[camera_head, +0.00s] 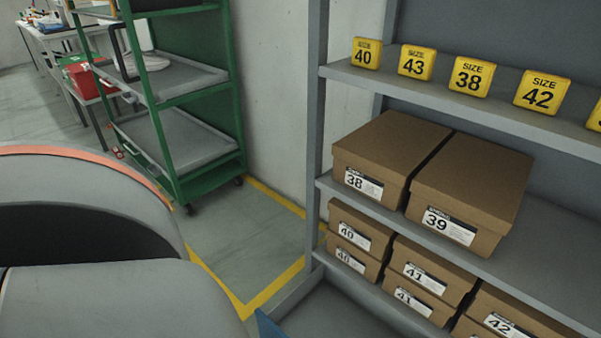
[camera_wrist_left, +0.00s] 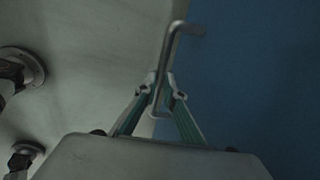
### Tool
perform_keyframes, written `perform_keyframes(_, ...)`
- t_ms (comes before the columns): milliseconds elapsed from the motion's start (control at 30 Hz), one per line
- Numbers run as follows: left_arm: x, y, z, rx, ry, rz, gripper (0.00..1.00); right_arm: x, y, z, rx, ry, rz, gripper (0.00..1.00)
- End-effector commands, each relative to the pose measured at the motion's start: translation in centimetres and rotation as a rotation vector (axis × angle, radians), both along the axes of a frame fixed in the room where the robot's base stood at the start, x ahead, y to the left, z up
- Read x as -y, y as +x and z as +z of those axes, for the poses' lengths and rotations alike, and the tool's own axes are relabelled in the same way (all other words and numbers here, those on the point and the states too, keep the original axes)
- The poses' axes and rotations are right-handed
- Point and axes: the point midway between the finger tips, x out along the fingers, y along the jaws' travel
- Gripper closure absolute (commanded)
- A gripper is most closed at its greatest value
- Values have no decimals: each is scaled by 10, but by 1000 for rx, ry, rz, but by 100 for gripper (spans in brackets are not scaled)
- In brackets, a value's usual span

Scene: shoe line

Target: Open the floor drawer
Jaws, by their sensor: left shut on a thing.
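The floor drawer's blue front (camera_wrist_left: 255,85) fills the right side of the left wrist view. A bent metal handle (camera_wrist_left: 172,48) stands out from it. My left gripper (camera_wrist_left: 162,95) is shut on the handle's lower part, with a green-sided finger on each side. In the head view a corner of the blue front shows at the bottom edge (camera_head: 268,325), standing out from the shelf. A grey surface (camera_head: 335,312), which looks like the drawer's inside, lies between them. Most of the drawer is cut off. My right gripper is in neither view.
The grey shelf rack (camera_head: 450,100) holds yellow size blocks (camera_head: 471,76) and several shoe boxes (camera_head: 470,190). A green cart (camera_head: 180,150) stands at the back left by the wall. Yellow floor lines (camera_head: 275,285) run beside the rack. The floor between cart and rack is clear.

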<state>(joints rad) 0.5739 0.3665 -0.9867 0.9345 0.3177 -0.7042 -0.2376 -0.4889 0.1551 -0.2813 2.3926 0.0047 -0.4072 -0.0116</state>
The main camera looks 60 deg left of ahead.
Motion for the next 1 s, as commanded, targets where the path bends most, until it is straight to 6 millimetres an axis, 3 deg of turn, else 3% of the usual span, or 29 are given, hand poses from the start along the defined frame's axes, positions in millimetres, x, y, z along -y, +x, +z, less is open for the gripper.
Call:
perform_keyframes(233,-2,-2,-1,-4,3,0,100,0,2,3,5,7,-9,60)
perform_keyframes(267,-2,-2,-1,-4,3,0,83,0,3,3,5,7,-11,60)
perform_keyframes(300,-2,-2,-1,-4,3,0,74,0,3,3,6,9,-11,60)
perform_keyframes(767,-1,-2,3,-2,1,0,74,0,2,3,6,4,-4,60)
perform_keyframes(1000,1,-6,23,-2,-2,1,74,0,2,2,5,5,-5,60)
